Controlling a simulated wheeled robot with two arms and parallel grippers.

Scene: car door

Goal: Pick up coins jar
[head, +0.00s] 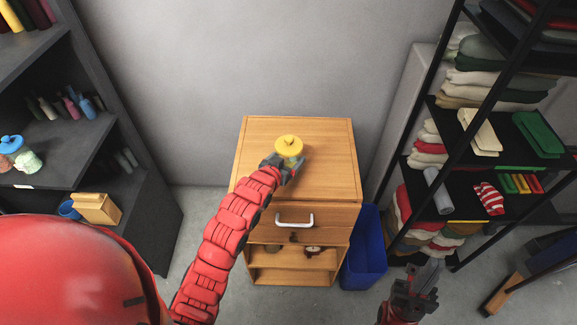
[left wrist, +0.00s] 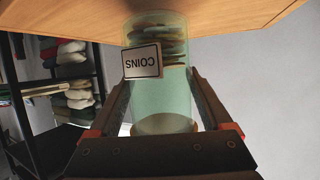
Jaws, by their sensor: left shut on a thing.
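The coins jar (head: 290,147) has a yellow lid and a clear greenish body, and stands at the wooden cabinet's top. In the left wrist view the jar (left wrist: 160,95) appears upside down, with a white COINS label and coins by the wooden surface. My left gripper (head: 286,168) is shut on the jar, with a finger on each side. Whether the jar touches the cabinet top is hard to tell. My right gripper (head: 424,287) is low at the right, apart from the cabinet, and looks open and empty.
The wooden cabinet (head: 330,170) has a drawer with a white handle (head: 294,220) and open shelves below. A blue bin (head: 365,250) stands at its right. A dark shelf unit (head: 90,145) is at the left, and a black rack (head: 440,160) with folded textiles at the right.

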